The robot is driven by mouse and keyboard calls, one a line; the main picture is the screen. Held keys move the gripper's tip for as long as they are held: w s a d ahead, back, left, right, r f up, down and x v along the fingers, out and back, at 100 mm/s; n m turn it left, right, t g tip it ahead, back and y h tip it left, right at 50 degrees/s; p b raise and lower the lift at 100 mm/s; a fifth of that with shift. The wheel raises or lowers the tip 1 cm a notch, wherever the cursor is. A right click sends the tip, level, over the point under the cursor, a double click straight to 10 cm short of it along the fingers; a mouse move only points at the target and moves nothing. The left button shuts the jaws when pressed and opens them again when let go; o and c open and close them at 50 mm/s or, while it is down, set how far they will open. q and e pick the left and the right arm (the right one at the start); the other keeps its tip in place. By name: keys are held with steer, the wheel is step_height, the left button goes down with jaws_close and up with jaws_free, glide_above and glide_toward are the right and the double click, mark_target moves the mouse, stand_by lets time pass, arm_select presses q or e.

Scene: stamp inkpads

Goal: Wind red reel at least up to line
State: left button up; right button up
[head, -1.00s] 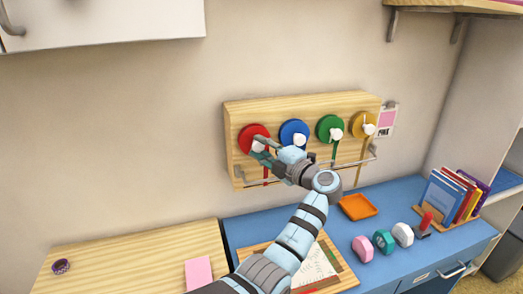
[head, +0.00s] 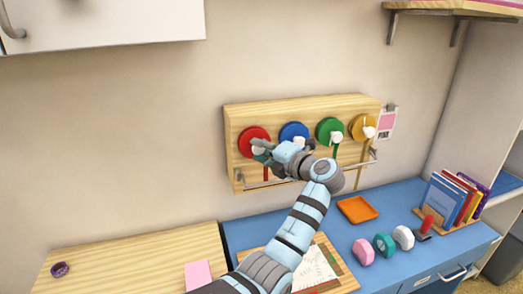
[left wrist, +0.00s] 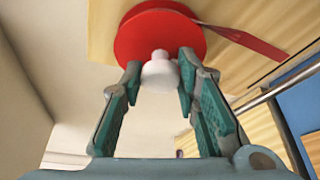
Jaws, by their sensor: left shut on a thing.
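The red reel (head: 251,132) is a round disc at the left end of a wooden wall board (head: 300,105). A red strap (head: 266,174) hangs below it; in the left wrist view the strap (left wrist: 245,40) runs off the reel to the right. My left gripper (head: 259,149) is at the reel's front, its fingers on either side of the white knob (left wrist: 160,73) and shut on it. In the head view the fingers partly cover the knob and the reel's lower part. I cannot make out the line. My right gripper is not in view.
Blue (head: 290,130), green (head: 328,128) and yellow (head: 360,124) reels sit to the right on the board. A metal rail (head: 355,167) runs along its lower front. An orange tray (head: 357,209), several small items and a book rack stand on the blue desk (head: 400,200).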

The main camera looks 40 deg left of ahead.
arm_select(q)
steer(key=o, duration=1.2)
steer(key=v, duration=1.2)
steer(key=shift+w, duration=0.1)
